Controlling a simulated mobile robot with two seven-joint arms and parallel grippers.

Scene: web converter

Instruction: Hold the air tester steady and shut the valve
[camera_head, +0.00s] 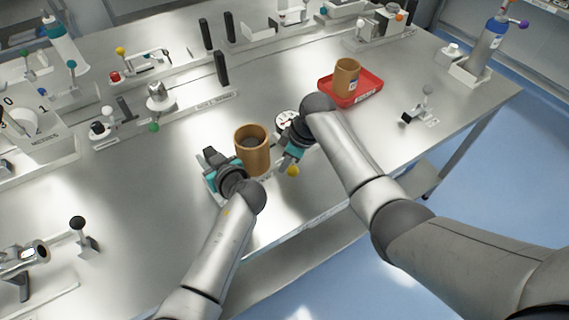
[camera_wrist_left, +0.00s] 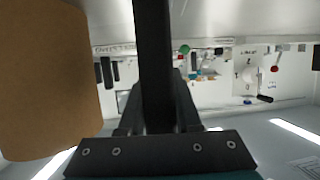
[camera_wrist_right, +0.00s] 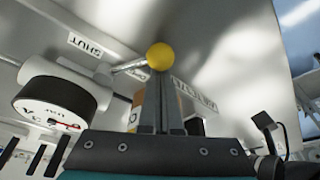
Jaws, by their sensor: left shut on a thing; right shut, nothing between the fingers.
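The air tester has a round white gauge (camera_head: 287,118), mostly behind my right gripper in the head view; the gauge (camera_wrist_right: 55,105) is at left in the right wrist view. Its valve lever ends in a yellow ball (camera_head: 292,170), seen also in the right wrist view (camera_wrist_right: 160,56) on a metal rod. A SHUT label (camera_wrist_right: 90,45) lies left of the ball. My right gripper (camera_head: 287,162) is shut and empty, its fingertips at the ball; I cannot tell if they touch. My left gripper (camera_head: 211,156) is shut on a black upright handle (camera_wrist_left: 153,50). A brown tube (camera_head: 252,158) stands between the grippers.
A red tray (camera_head: 352,97) with another brown tube (camera_head: 347,78) stands behind my right arm. A rail with a black post (camera_head: 222,68) and several fixtures lies at the back left. The table's front edge runs below the grippers.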

